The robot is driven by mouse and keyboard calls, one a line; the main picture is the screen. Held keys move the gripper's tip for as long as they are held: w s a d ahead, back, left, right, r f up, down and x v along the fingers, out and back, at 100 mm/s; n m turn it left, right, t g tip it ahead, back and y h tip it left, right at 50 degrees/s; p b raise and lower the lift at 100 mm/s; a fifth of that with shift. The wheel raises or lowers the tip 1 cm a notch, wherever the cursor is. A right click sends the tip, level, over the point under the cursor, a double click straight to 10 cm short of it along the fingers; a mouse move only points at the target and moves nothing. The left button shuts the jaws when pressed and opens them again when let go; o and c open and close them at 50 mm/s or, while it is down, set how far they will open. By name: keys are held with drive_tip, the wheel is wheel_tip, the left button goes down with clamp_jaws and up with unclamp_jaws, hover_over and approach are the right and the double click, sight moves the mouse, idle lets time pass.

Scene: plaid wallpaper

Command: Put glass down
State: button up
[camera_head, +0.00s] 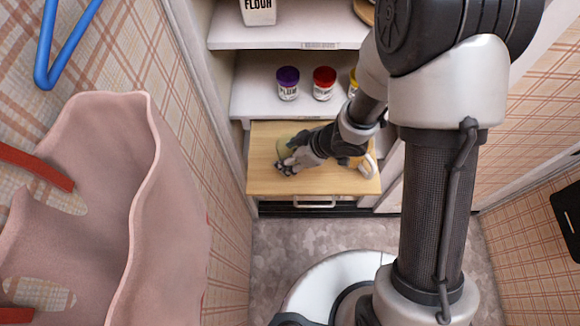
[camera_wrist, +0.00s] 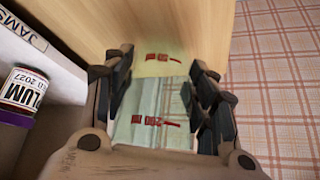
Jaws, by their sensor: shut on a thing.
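The glass (camera_wrist: 150,103) is clear and pale greenish with red markings, and it sits between the two dark fingers of my gripper (camera_wrist: 155,95) in the wrist view. My gripper is shut on it. In the head view my gripper (camera_head: 291,162) is over the left part of a light wooden pull-out board (camera_head: 262,179), and a bit of the glass (camera_head: 283,146) shows just behind the fingers. Whether the glass's base touches the board cannot be told.
A pale mug (camera_head: 369,165) stands at the board's right, partly hidden by my arm. Jars with purple (camera_head: 288,83), red (camera_head: 324,84) and yellow lids stand on the shelf above. A flour container (camera_head: 258,11) is higher up. A pink bag (camera_head: 85,210) hangs at left.

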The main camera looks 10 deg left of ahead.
wheel_tip(320, 180, down, 4)
drive_tip(key=b, duration=0.2)
drive_tip(key=shift+f+b, duration=0.2)
drive_tip(key=shift+b, duration=0.15)
drive_tip(key=shift+r, duration=0.1)
drive_tip(key=o, duration=1.2)
